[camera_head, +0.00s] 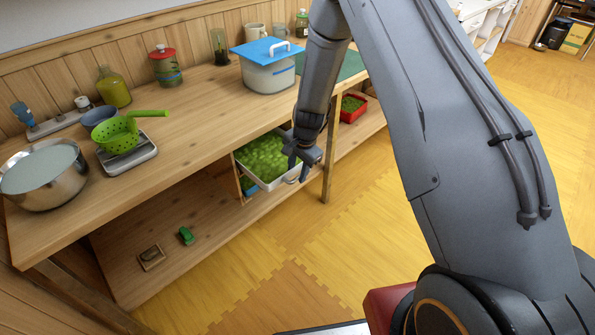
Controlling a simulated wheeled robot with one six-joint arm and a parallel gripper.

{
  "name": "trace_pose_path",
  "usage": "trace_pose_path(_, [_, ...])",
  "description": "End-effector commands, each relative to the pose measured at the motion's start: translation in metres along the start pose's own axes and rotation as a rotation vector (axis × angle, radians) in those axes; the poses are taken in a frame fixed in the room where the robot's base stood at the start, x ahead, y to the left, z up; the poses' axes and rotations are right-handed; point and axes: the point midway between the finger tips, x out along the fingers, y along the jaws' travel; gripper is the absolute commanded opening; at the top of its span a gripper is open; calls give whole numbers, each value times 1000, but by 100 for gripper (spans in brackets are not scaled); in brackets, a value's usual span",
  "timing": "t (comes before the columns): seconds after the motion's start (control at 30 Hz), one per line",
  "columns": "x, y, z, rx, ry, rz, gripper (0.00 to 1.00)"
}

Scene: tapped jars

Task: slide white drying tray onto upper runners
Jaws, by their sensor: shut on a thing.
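The white drying tray (266,185) is filled with something leafy and green. It sits under the worktop in a wooden frame, with its front sticking out past the worktop's edge. My gripper (301,173) is at the tray's front right side and is shut on the tray near its front handle. The runners are hidden by the tray and the worktop, so I cannot tell which pair it rests on. A blue edge (250,190) shows below the tray in the same frame.
The worktop (190,115) holds a steel pot (45,180), a green colander (118,135) on a scale and a blue-lidded container (268,72). The yellow floor in front is clear.

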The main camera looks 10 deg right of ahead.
Motion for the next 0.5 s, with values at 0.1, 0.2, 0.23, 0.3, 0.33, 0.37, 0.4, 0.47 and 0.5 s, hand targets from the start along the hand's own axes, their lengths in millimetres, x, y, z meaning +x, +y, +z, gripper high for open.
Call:
trace_pose_path(0.1, [-1,-1,-1,0,1,-1,0])
trace_pose_path(0.2, [0,-2,-1,0,1,-1,0])
trace_pose_path(0.23, [0,-3,0,0,1,-1,0])
trace_pose_path(0.3, [0,-5,-1,0,1,-2,0])
trace_pose_path(0.33, [0,-6,-1,0,1,-2,0])
trace_pose_path(0.37, [1,-8,-1,-1,1,-2,0])
trace_pose_path(0.4, [1,-9,-1,-1,1,-3,0])
trace_pose_path(0.47, [1,-11,-1,-1,1,-3,0])
trace_pose_path(0.5, [2,-12,-1,0,1,-3,0])
